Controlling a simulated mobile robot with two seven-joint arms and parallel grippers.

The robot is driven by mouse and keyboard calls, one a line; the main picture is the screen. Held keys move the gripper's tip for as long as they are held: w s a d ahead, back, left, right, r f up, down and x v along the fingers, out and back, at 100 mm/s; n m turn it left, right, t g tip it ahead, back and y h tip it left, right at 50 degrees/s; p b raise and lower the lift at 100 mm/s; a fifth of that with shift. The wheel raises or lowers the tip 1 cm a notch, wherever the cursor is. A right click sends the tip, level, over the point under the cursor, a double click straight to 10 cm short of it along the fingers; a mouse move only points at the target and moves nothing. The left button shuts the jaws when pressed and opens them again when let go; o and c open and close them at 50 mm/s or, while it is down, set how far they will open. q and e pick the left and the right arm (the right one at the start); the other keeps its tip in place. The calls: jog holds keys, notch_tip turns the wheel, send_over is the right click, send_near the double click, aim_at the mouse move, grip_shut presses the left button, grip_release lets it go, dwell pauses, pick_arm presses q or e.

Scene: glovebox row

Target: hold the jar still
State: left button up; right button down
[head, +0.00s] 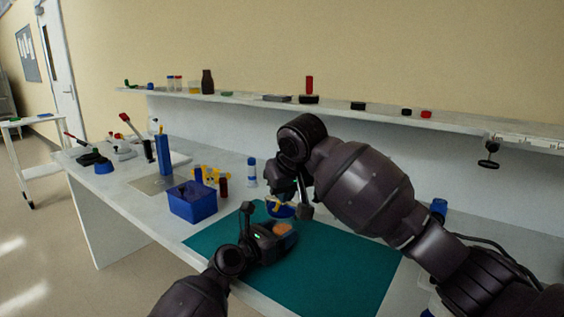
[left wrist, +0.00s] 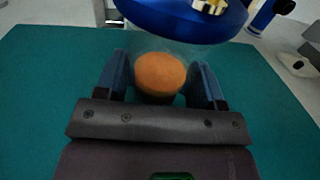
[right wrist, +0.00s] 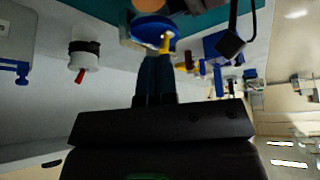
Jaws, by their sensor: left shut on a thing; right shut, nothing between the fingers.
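The jar (left wrist: 160,74) is clear, with orange contents; its orange part also shows in the head view (head: 283,229). A wide blue lid-like piece (left wrist: 175,18) with a yellow-brass part (left wrist: 210,5) is at its top; whether it is seated is unclear. My left gripper (head: 277,238) is shut on the jar's sides, low over the mat, its fingers on either side in the left wrist view. My right gripper (head: 288,194) is shut and empty just above the blue piece (right wrist: 153,28), its fingertips near the yellow part (right wrist: 166,43).
The teal mat (head: 345,265) lies under both grippers, with bare room to the right. A blue bin (head: 192,204) stands left of the mat, with a tall blue block (head: 163,155) behind it. A white-and-blue bottle (head: 251,172) stands behind. A shelf (head: 235,98) runs along the wall.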

pick_arm(q)
jog(key=shift+w+a+f, duration=0.1)
jog(key=shift+f, duration=0.1)
pick_arm(e)
jog(key=shift+r, duration=2.75)
pick_arm(q)
jog(key=o, duration=1.2)
jog(key=shift+r, duration=0.1)
